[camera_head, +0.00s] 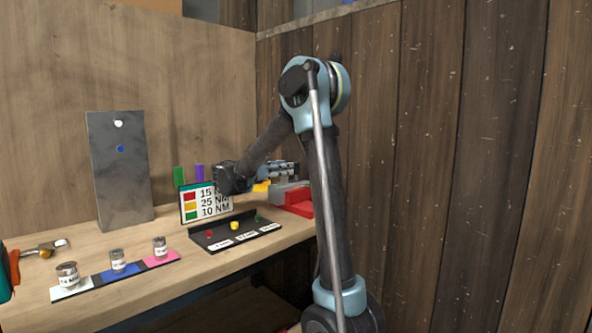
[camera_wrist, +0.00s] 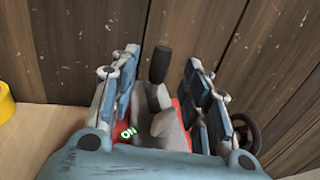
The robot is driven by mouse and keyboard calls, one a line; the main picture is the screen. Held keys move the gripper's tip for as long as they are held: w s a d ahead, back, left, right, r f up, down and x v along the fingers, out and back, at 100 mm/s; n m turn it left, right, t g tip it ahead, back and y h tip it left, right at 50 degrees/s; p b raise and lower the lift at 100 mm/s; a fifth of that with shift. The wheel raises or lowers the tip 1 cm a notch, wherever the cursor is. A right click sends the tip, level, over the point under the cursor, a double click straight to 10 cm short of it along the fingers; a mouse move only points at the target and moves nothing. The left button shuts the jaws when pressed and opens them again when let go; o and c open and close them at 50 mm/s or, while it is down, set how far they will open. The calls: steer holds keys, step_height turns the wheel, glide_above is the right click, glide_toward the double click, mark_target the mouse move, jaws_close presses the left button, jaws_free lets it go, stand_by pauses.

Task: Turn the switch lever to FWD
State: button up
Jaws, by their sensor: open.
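The switch lever (camera_wrist: 160,65) has a black handle and stands up from a grey switch body (camera_wrist: 168,130). The body sits on a red base, with a green "ON" label at its left in the wrist view. My gripper (camera_wrist: 160,58) is open, with one finger on each side of the lever; I see gaps and no clear contact. In the head view my gripper (camera_head: 284,169) is over the back right of the bench, by the red and grey unit (camera_head: 300,207). The lever is hidden there, and no FWD mark is readable.
A dark wooden wall (camera_wrist: 220,30) stands close behind the switch. A colour-coded sign (camera_head: 206,202) and a black tray (camera_head: 236,234) are left of it. Jars (camera_head: 118,260) stand on a coloured strip farther left. A grey panel (camera_head: 121,185) leans at the back.

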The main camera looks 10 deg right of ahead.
mark_target(297, 166)
steer(key=x, duration=0.6)
steer(key=shift+w+d, duration=0.1)
steer(key=shift+d, duration=0.2)
jaws_close()
